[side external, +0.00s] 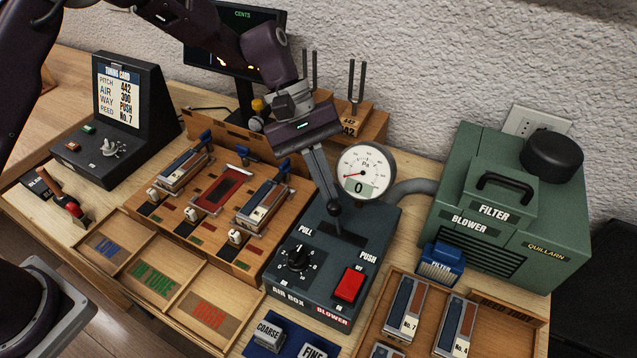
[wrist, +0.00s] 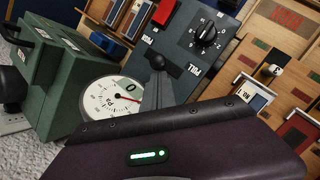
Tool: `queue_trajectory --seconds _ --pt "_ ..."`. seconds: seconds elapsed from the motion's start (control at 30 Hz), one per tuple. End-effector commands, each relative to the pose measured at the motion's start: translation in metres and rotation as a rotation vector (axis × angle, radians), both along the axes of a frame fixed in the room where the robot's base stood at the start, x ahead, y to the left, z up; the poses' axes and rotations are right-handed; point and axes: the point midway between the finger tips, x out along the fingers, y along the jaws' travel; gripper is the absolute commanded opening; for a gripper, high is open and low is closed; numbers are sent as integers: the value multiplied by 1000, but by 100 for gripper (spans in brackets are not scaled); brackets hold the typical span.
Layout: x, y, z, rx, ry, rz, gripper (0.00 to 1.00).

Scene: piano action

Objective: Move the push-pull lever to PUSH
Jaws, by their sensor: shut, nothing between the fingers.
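The push-pull lever is a black knob (side external: 334,209) on a short stem, standing in a dark slot on top of the green-grey air box (side external: 285,268). PULL is printed at the slot's left end and PUSH at its right end. The stem is near the PULL end; its exact lean is hard to tell. My gripper (side external: 329,194) is shut and empty, pointing down with its tips at the knob. In the wrist view the lever knob (wrist: 158,62) shows just beyond my fingertips (wrist: 157,77). I cannot tell whether they touch.
The round gauge (side external: 366,173) reads 0 and stands close behind the lever. A red blower switch (side external: 349,286) and a black dial (side external: 296,258) are in front. The green blower (side external: 500,215) is to the right, the wooden reed bench (side external: 180,225) to the left. The tuning card (side external: 119,91) reads WAY PUSH.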

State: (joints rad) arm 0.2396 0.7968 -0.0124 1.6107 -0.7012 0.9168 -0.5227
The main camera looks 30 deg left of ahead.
Motion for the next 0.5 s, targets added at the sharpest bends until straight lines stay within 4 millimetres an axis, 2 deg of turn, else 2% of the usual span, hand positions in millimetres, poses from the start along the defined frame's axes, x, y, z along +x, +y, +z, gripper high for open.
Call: queue_trajectory --seconds 0.3,0.5 --pt "0 -31 8 269 -4 -5 0" --pt "0 -34 9 262 1 0 0"
